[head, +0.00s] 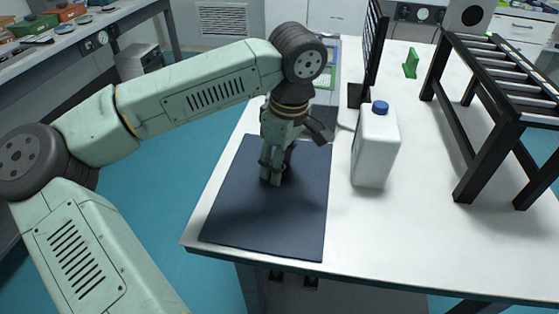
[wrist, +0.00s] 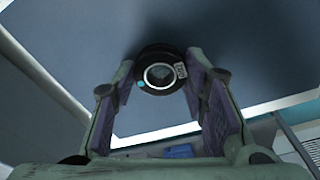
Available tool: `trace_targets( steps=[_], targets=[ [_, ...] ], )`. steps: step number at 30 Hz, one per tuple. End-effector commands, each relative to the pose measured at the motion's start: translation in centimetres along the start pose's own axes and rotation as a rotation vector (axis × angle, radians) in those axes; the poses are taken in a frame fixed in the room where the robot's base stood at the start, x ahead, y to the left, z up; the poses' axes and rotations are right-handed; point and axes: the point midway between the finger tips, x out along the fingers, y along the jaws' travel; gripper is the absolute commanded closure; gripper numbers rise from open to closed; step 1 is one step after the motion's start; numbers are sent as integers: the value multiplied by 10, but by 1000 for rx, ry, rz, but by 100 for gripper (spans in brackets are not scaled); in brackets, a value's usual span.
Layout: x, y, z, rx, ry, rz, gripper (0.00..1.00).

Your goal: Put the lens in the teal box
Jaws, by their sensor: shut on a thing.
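My gripper (head: 271,181) points down over the dark mat (head: 239,224) on the white table. In the wrist view my gripper (wrist: 163,82) is shut on the lens (wrist: 160,73), a round black ring with clear glass, a small light label and a blue mark. The lens sits between the fingertips, close over the mat; I cannot tell whether it touches it. In the head view the fingers hide the lens. I cannot make out a clearly teal box; small green and orange boxes (head: 35,26) stand on a far bench at the top left.
A white bottle with a blue cap (head: 373,150) stands right of the mat. Behind it rises a black upright panel (head: 374,45). A black slatted rack (head: 491,110) stands at the right, with a small green piece (head: 410,64) beside it. The white table (head: 420,225) is clear in front.

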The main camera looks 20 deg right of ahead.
Motion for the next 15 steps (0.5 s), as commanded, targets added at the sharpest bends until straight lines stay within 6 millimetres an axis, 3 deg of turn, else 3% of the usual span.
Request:
trace_targets(
  steps=[9, 15],
  targets=[
    [0, 0, 0, 0, 0, 0, 41],
    [0, 0, 0, 0, 0, 0, 40]
  ],
)
